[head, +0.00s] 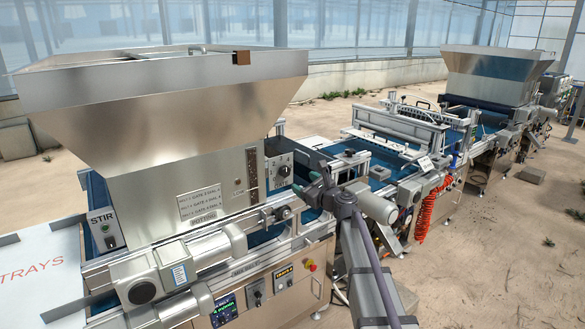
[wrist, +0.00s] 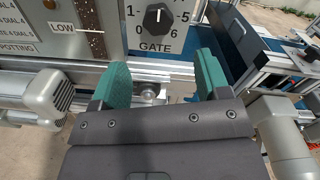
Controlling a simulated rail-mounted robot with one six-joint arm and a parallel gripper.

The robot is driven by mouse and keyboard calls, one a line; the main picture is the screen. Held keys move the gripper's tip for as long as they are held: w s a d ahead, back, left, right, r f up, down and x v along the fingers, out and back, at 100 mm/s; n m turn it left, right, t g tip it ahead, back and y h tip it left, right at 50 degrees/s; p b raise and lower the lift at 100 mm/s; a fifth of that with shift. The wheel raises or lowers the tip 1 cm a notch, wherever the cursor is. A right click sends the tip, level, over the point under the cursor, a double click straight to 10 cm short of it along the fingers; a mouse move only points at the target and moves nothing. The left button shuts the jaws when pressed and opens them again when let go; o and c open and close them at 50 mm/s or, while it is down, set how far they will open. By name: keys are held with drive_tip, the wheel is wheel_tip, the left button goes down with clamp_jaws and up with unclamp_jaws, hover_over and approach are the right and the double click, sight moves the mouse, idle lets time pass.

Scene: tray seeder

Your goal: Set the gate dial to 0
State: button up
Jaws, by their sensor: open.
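The gate dial (wrist: 158,20) is a round black knob on a grey plate marked GATE, near the top of the wrist view. Its white pointer mark points about straight up, away from the 0 at lower left. The numbers at the top of the scale are cut off by the frame edge. In the head view the dial (head: 284,171) is on the hopper's right side. My gripper (wrist: 161,80) has two teal fingers, spread apart and empty. They are below the dial in the wrist picture, not around it. In the head view my gripper (head: 318,186) is just right of the dial.
A sight strip marked LOW (wrist: 97,30) is left of the dial plate. A motor (wrist: 45,95) and rail stand at lower left. In the head view, the STIR box (head: 105,228) and a lower control panel (head: 255,293) are on the same machine. A blue conveyor runs to the right.

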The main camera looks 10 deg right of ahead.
sight(286, 172)
drive_tip(key=shift+m+h, duration=0.3)
drive_tip(key=shift+m, duration=0.3)
drive_tip(key=x, duration=1)
drive_tip(key=shift+w+a+r, duration=0.15)
drive_tip(key=shift+a+r, duration=0.1)
drive_tip(key=shift+a, duration=0.1)
drive_tip(key=c, duration=0.9)
